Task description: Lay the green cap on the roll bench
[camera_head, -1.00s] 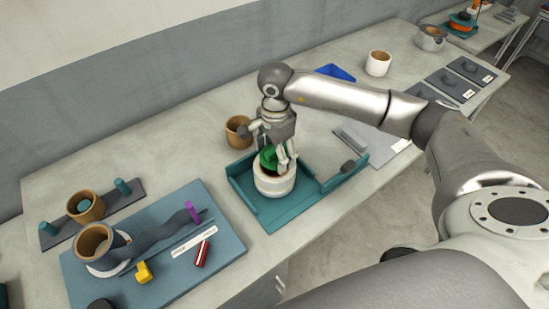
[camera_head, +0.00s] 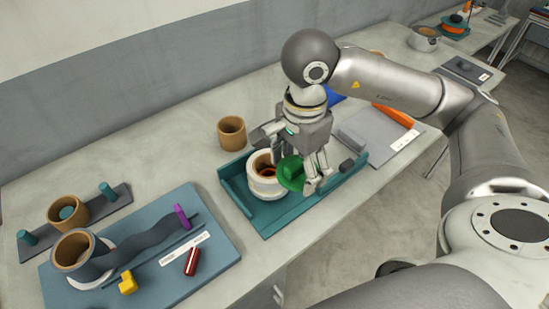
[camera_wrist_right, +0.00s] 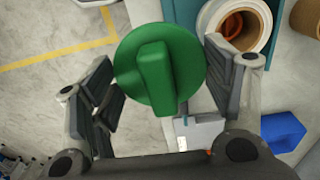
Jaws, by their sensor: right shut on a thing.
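The green cap (camera_head: 290,173), a round disc with a raised bar grip, is in my right gripper (camera_head: 303,170). In the right wrist view the cap (camera_wrist_right: 158,75) sits between the two fingers, its bar facing the camera. The gripper is shut on it and holds it just right of the white roll (camera_head: 266,186). The roll stands open-topped in a teal tray (camera_head: 278,224), with an orange-brown inside; it also shows in the right wrist view (camera_wrist_right: 205,25). These stand on a long pale grey bench (camera_head: 170,145). My left gripper is not in view.
A brown cup (camera_head: 231,133) stands behind the tray. A blue board (camera_head: 215,262) with a dark strip, small coloured pieces and a brown roll lies at left. A grey plate (camera_head: 372,140) and a blue bin (camera_head: 335,94) are at right. Bare bench lies behind and left.

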